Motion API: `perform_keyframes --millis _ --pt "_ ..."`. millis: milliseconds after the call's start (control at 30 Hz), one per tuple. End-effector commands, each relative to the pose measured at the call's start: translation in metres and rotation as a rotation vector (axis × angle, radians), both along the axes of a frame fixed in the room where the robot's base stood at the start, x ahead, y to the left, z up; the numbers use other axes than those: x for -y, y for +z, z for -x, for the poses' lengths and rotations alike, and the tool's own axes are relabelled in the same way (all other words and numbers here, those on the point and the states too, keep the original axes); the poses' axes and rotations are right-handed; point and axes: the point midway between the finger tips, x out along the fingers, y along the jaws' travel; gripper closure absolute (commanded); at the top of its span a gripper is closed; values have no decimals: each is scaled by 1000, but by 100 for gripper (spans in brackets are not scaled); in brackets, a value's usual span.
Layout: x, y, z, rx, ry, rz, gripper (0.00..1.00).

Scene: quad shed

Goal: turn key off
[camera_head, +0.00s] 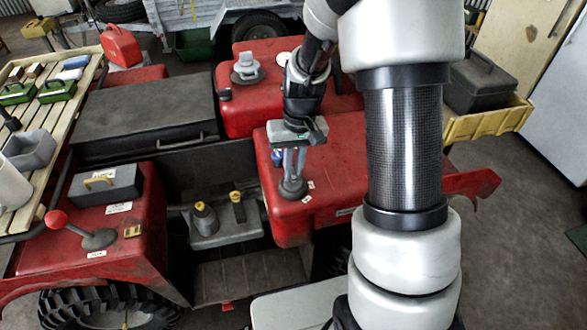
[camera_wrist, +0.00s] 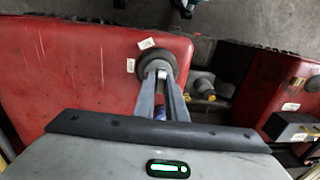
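A dark round key switch (camera_head: 292,188) sits on the red bodywork, with small white labels beside it. In the wrist view the switch (camera_wrist: 157,66) is at the upper middle. My gripper (camera_head: 291,177) points down onto it from above. In the wrist view my gripper's fingers (camera_wrist: 161,74) are close together, with a small pale piece, seemingly the key, filling the narrow gap between their tips. The fingers hide most of the key, so its turn angle cannot be read.
A red-knobbed lever (camera_head: 57,219) stands at the left. Two yellow-topped controls (camera_head: 204,218) sit in the recess left of my gripper. A grey knob fitting (camera_head: 247,69) is on the red panel behind. A slatted rack (camera_head: 53,126) with tools lies far left.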

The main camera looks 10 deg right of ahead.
Motion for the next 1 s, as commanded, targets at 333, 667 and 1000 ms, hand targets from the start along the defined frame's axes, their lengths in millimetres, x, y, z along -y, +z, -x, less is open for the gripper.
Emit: perform_keyframes --millis 333,667,1000 --pt "0 0 1 -1 -1 1 73" --pt "1 25 0 0 -2 1 73" --pt "1 59 0 0 -2 1 73"
